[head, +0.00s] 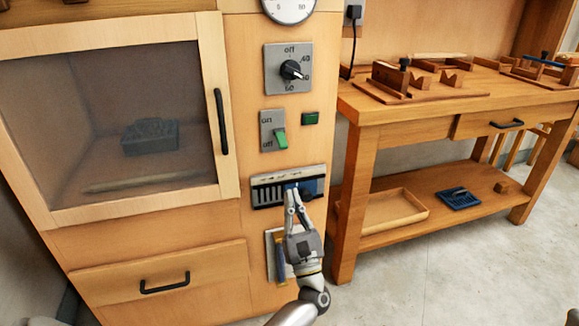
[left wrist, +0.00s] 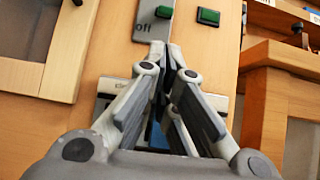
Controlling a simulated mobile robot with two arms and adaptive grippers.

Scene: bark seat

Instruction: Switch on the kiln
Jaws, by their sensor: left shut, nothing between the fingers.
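The kiln is a wooden cabinet with a glazed door (head: 120,125) at the left of the head view. On its front panel is a grey plate marked "on" above and "off" below, with a green switch (head: 280,140). The switch lever sits low, beside "off". It also shows at the top of the left wrist view (left wrist: 163,12). My left gripper (head: 293,190) is shut and empty, below the switch and in front of a slotted panel (head: 266,194) with a blue part. In the left wrist view its fingertips (left wrist: 162,52) point up towards the switch plate. My right gripper is not in view.
A green square lamp or button (head: 311,118) is right of the switch. A dial knob (head: 291,70) and a round gauge (head: 288,8) are above. A wooden workbench (head: 385,112) stands at the right, with a tray (head: 384,229) on its lower shelf.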

